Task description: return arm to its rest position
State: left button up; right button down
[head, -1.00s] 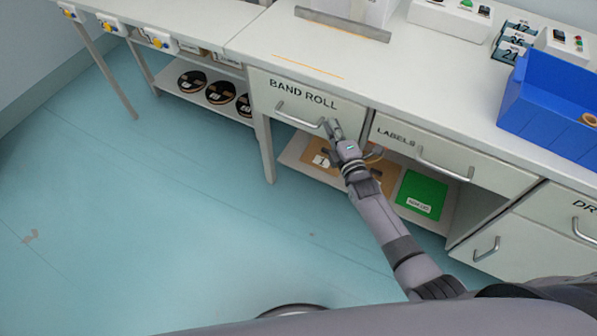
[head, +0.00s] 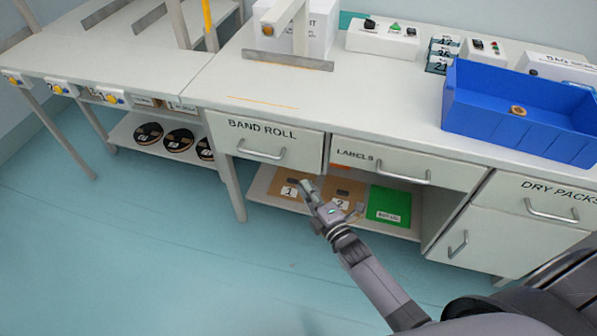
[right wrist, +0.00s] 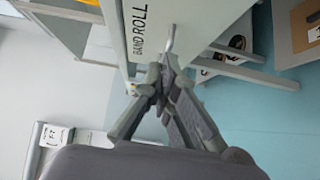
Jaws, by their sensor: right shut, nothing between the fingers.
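My right gripper (head: 307,188) is in front of the bench, below the drawer row, with its fingers together and nothing held. In the head view it overlaps the shelf under the BAND ROLL drawer (head: 240,139). That drawer has a bar handle (head: 262,153), and the gripper is apart from it in this view. In the right wrist view the closed fingertips (right wrist: 160,72) point toward the BAND ROLL drawer front (right wrist: 140,40) and its handle (right wrist: 171,40). The forearm reaches in from the lower right. My left gripper is not in view.
The LABELS drawer (head: 400,165) and DRY PACKS drawer (head: 535,192) are to the right. A lower shelf holds brown boxes (head: 289,191) and a green box (head: 390,206). A blue bin (head: 490,108) stands on the bench. The floor (head: 130,255) in front is clear.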

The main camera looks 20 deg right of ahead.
jog(key=s+d+f+m+g+h+p, duration=0.1)
jog(key=s+f+m+g, duration=0.35)
jog(key=s+f, duration=0.65)
jog(key=s+f+m+g+h+p, duration=0.1)
jog(key=s+f+m+g, duration=0.5)
jog(key=f, duration=0.8)
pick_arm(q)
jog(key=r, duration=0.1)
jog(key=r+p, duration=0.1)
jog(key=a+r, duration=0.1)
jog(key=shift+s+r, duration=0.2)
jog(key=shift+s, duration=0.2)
pick_arm(e)
jog(key=s+d+f+m+g, duration=0.1)
jog(key=s+f+m+g, duration=0.2)
jog(key=s, duration=1.1)
jog(key=s+d+f+m+g, duration=0.1)
jog(key=s+f+m+g, duration=0.2)
jog(key=s+f, duration=0.5)
jog(key=s+m, duration=0.1)
jog(key=s, duration=0.6)
jog(key=shift+d+f+h, duration=0.2)
jog(key=shift+h, duration=0.2)
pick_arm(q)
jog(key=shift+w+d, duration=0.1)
